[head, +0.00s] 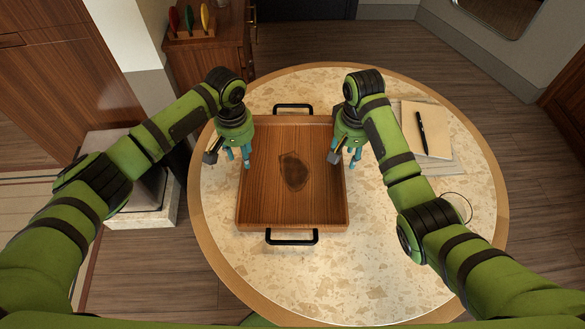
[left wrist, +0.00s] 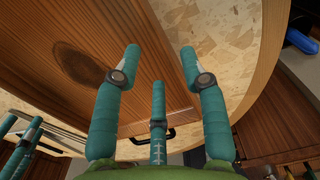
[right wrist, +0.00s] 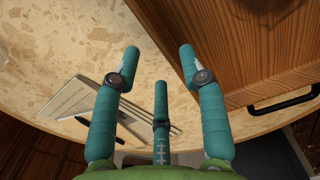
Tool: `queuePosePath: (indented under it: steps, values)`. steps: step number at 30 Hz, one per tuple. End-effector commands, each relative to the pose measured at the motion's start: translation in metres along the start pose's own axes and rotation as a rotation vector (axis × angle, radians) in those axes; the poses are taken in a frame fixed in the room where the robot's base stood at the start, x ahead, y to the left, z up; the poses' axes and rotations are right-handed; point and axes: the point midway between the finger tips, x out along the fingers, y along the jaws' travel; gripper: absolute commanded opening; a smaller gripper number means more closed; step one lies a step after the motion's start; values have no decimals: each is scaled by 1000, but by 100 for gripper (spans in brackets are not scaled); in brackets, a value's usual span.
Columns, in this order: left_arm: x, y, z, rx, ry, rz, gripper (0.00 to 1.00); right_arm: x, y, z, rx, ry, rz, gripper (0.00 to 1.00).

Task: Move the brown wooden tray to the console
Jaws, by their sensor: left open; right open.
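The brown wooden tray (head: 265,207) lies flat on a round stone-topped table (head: 400,270). It has a dark patch on its floor and black handles at its far end (head: 293,107) and near end (head: 291,237). My left gripper (head: 240,160) is open and empty over the tray's left edge. My right gripper (head: 345,158) is open and empty by its right edge. The tray also shows in the left wrist view (left wrist: 50,30) and the right wrist view (right wrist: 245,60). I cannot tell whether the fingers touch it. No surface is clearly identifiable as the console.
A notepad (head: 430,140) with a black pen (head: 422,132) lies on the table right of the tray. A wooden cabinet (head: 207,65) at the back left carries a rack of colourful items (head: 188,20). The table's front is clear.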

Motion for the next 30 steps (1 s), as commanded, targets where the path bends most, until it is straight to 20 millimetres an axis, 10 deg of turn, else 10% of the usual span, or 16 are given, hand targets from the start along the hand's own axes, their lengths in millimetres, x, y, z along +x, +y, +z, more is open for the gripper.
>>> queuePosePath:
  steps: [10, 23, 26, 30]
  values:
    - [48, 0, 0, 0, -1, 0, 42, 49, 0, 1, 0, -3, 2, 42]
    - [58, 0, 0, 0, 1, 0, 42, 58, 0, 0, 0, -1, 1, 42]
    - [57, 0, 0, 0, 1, 0, 2, 58, 0, 0, 0, -1, 1, 2]
    - [57, 0, 0, 0, 1, 0, 0, 58, 0, 0, 0, -1, 1, 0]
